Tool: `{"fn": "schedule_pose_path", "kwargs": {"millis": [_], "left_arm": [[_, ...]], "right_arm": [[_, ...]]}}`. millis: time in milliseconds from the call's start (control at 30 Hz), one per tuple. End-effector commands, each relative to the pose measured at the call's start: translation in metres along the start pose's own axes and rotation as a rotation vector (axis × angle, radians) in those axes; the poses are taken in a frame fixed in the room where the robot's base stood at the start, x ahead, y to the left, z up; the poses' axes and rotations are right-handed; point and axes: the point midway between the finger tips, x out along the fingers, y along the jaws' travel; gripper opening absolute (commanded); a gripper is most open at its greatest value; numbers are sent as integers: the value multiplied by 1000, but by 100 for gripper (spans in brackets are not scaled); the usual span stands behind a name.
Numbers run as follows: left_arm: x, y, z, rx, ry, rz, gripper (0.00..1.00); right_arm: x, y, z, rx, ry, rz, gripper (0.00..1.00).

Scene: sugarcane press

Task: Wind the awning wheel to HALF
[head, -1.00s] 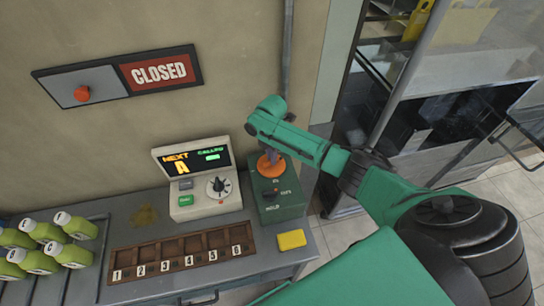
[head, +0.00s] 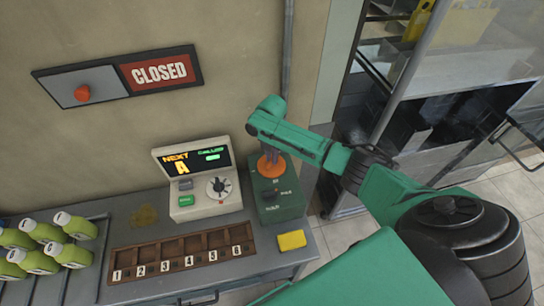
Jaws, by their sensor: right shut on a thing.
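An orange wheel (head: 269,167) sits at the upper end of a dark green box (head: 289,211) on the counter. The box has small pale lettering and a small dark part in its middle; the lettering is too blurred to read surely. My right gripper (head: 271,155) points down from the green arm and is shut on the orange wheel. The wheel's turn position cannot be told, as the gripper covers part of it. My left gripper is not in view.
Left of the box stands a cream console (head: 205,197) with a lit screen and a dial. A numbered wooden tray (head: 150,252), a yellow block (head: 291,240) and several green bottles (head: 62,250) share the counter. A CLOSED sign (head: 160,72) hangs above.

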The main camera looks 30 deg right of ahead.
Motion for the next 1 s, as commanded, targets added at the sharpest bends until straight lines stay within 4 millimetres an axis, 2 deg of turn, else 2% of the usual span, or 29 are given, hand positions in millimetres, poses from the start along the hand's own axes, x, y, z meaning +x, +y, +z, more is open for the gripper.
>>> {"fn": "schedule_pose_path", "kwargs": {"millis": [133, 167, 200, 233, 533, 667, 767, 1000], "left_arm": [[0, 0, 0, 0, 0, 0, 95], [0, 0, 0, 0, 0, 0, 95], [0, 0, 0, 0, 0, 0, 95], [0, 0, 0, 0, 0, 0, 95], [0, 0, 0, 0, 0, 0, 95], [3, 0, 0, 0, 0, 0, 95], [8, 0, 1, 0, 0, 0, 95], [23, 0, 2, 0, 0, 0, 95]], "right_arm": [[1, 1, -2, -2, 5, 1, 0], [1, 1, -2, -2, 5, 0, 20], [1, 0, -2, -1, 5, 0, 35], [1, 0, -2, -1, 5, 0, 46], [0, 0, -1, 1, 2, -1, 46], [-8, 1, 0, 1, 2, 2, 46], [-25, 1, 0, 0, -1, 2, 46], [-83, 1, -1, -1, -2, 4, 46]]}}
